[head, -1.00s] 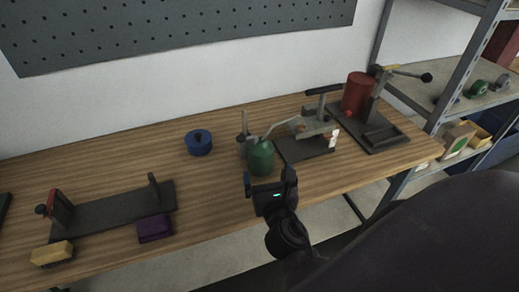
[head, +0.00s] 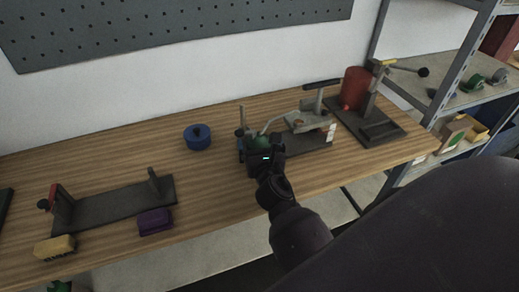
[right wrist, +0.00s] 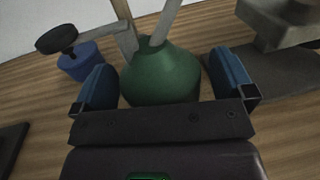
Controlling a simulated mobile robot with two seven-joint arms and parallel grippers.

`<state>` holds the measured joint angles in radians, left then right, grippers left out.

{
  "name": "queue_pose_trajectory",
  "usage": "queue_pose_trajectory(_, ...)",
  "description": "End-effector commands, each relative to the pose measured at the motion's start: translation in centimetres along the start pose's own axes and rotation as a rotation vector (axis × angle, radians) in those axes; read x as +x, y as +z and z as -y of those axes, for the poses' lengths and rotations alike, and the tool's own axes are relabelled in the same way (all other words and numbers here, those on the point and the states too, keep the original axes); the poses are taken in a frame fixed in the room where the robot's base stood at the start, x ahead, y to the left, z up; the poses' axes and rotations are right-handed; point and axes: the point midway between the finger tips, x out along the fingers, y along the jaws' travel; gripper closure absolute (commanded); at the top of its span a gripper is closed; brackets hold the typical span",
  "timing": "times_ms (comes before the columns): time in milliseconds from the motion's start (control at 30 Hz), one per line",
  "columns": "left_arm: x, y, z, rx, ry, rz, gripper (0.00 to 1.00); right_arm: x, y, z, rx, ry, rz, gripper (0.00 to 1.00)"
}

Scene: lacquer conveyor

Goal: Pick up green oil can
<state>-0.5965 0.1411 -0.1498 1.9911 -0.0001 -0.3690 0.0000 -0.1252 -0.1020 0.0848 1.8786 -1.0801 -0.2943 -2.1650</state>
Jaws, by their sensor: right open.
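The green oil can (right wrist: 160,75) stands on the wooden table in the right wrist view, its grey spout rising from the top. In the head view only a bit of its green top (head: 257,146) shows, as my right gripper hides the rest. My right gripper (right wrist: 165,85) is open, with one blue fingertip on each side of the can and a gap visible beside the right one. It also shows in the head view (head: 262,150), in front of the can. My left gripper is not in view.
A blue round container (head: 198,138) stands left of the can. A clamp fixture (head: 310,122) is close on the right, with a red cylinder (head: 355,88) on another stand beyond. A purple block (head: 155,222) and yellow brush (head: 55,247) lie at front left.

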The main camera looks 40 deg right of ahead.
Motion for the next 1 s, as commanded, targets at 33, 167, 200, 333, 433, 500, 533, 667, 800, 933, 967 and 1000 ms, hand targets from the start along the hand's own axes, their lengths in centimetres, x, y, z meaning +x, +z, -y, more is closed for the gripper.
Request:
queue_pose_trajectory(33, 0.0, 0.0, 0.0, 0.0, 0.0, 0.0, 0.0, 0.2, 0.1, 0.0, 0.0, 0.0, 0.001, 0.0)
queue_pose_trajectory(167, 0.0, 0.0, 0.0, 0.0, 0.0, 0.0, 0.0, 0.2, 0.0, 0.0, -0.001, 0.0, 0.0, 0.0)
queue_pose_trajectory(200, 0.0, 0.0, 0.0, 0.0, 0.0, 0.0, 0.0, 0.2, 0.0, 0.0, -0.001, 0.0, 0.0, 0.0)
queue_pose_trajectory(333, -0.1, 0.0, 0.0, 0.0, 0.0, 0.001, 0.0, 0.2, 0.0, 0.0, -0.001, 0.0, 0.0, 0.12)
queue_pose_trajectory(433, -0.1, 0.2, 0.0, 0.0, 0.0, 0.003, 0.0, 0.2, 0.0, 0.0, 0.0, 0.0, 0.0, 0.28)
queue_pose_trajectory(500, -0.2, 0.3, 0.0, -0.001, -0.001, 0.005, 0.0, 0.2, 0.0, 0.0, 0.0, 0.0, 0.0, 0.38)
queue_pose_trajectory(533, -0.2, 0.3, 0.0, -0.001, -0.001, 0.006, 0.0, 0.2, 0.0, 0.0, 0.0, 0.0, 0.0, 0.43)
queue_pose_trajectory(667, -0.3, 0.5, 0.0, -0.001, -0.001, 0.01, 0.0, 0.2, 0.1, 0.0, 0.0, 0.001, 0.001, 0.6)
queue_pose_trajectory(800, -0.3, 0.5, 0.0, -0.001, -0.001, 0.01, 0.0, 0.2, 0.1, 0.0, 0.0, 0.001, 0.001, 0.6)
queue_pose_trajectory(933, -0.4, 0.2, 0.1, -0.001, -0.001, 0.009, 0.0, 0.2, 0.6, 0.0, -0.001, 0.001, 0.003, 0.6)
queue_pose_trajectory(967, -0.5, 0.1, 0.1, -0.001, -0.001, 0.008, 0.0, 0.2, 0.8, 0.0, -0.001, 0.002, 0.004, 0.6)
queue_pose_trajectory(1000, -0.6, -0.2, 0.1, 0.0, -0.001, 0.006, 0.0, 0.2, 1.3, 0.0, -0.001, 0.001, 0.005, 0.6)
